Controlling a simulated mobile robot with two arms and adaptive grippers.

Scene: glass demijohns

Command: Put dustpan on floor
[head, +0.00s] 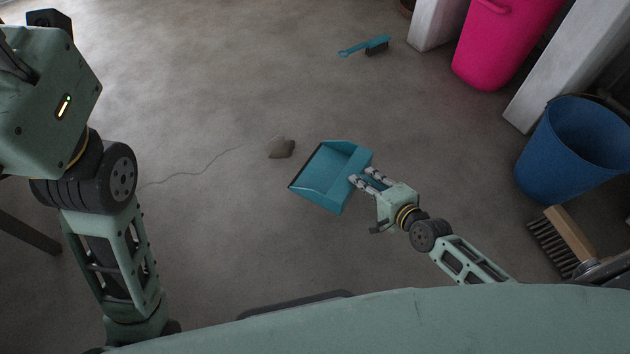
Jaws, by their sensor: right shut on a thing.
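A teal dustpan (325,179) shows near the middle of the head view, its dark-edged open side facing left. My right gripper (364,180) is at the dustpan's right side, shut on it. Whether the dustpan touches the concrete floor (230,100) or is held a little above it, I cannot tell. My left arm comes in at the left edge, and its gripper is not visible.
A small grey-brown heap (281,148) lies just left of the dustpan. A teal hand brush (367,46) lies farther back. A pink bin (500,45), a blue bucket (566,155) and a wooden broom head (563,238) are at the right. Floor at the upper left is clear.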

